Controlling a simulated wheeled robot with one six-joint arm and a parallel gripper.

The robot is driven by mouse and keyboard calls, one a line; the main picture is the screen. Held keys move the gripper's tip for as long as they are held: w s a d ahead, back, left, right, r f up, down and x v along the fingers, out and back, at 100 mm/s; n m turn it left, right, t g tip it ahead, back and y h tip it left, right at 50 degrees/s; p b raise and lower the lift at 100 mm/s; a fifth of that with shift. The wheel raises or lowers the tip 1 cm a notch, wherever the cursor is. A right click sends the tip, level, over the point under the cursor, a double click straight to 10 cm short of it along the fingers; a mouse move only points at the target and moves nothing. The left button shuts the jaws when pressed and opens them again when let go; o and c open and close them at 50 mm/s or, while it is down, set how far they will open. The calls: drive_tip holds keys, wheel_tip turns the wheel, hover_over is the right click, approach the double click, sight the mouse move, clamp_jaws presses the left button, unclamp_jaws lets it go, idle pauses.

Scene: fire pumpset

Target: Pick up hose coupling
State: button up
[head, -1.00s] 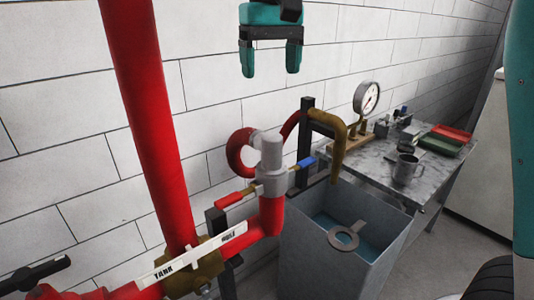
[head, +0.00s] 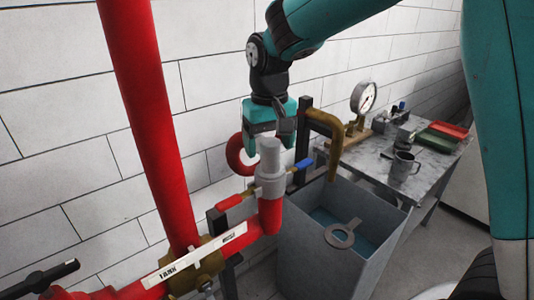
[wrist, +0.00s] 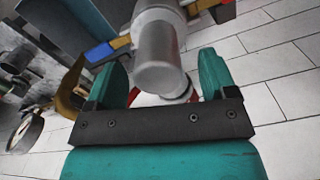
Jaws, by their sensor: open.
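A grey cylindrical fitting (head: 270,160), which looks like the hose coupling, stands upright on the red pipe beside the valve handles. In the wrist view the grey fitting (wrist: 157,50) lies in line with the gap between my fingers. My gripper (head: 270,142) is open and points down, close behind and above the fitting's top in the head view. The two teal fingers of my gripper (wrist: 163,72) stand apart in the wrist view. I cannot tell whether a finger touches the fitting. A red hose loop (head: 238,155) is partly hidden behind my gripper and the fitting.
A thick red pipe (head: 145,120) rises at the left. Below is an open grey tank (head: 325,262) with a flat ring tool (head: 342,236). A metal table (head: 372,160) holds a gauge (head: 363,97) and mug (head: 403,167).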

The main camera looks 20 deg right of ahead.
drive_tip(key=shift+f, duration=1.25)
drive_tip(key=c, duration=1.3)
drive_tip(key=shift+r, duration=0.1)
wheel_tip(320, 180, up, 10)
drive_tip(key=shift+b, duration=0.95)
wheel_tip(320, 180, up, 6)
drive_tip(key=p, duration=0.5)
drive_tip(key=shift+p, duration=0.3)
